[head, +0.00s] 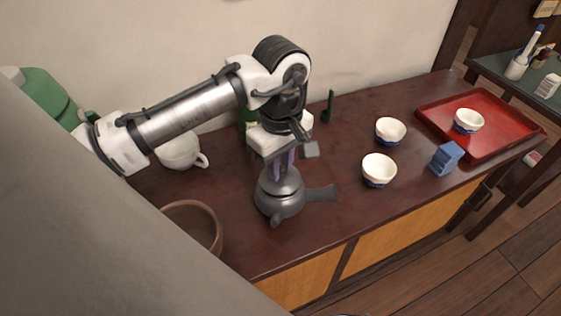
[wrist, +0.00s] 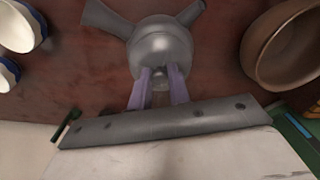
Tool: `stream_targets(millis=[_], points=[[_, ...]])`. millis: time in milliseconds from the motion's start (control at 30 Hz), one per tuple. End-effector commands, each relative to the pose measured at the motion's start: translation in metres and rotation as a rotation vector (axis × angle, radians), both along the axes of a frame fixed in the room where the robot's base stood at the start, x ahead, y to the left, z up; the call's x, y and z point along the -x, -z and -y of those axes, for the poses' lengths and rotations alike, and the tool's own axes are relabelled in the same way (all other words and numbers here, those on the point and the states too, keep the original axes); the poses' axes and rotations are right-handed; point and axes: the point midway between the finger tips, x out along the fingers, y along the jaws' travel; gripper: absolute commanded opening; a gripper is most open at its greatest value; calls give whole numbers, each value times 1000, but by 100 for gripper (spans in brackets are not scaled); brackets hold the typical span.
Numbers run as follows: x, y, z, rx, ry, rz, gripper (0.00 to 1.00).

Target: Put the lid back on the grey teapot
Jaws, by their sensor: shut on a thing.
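The grey teapot (head: 281,203) stands on the dark red-brown counter, its side handle pointing right and its spout toward the front edge. Its grey lid (head: 281,181) shows at the top of the pot, under my gripper (head: 281,162). In the wrist view the teapot (wrist: 120,27) shows at the top with the round lid (wrist: 160,52) over its middle. My gripper (wrist: 159,88) points down with its purple fingers shut on the lid's knob. Whether the lid is fully seated on the rim or slightly above it I cannot tell.
White cups (head: 379,169) (head: 390,131) stand right of the teapot, with a blue block-like item (head: 446,158) beyond. A red tray (head: 504,143) holds another cup (head: 468,121). A brown bowl (head: 194,222) and a white mug (head: 180,153) are at left.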

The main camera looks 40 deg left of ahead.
Motion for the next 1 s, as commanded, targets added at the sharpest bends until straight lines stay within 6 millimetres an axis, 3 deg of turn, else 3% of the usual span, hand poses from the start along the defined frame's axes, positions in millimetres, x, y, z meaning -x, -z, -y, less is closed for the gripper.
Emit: stream_targets(millis=[900, 933, 1000], points=[[0, 0, 0, -1, 0, 0, 0], [0, 0, 0, -1, 0, 0, 22], [0, 0, 0, -1, 0, 0, 31]])
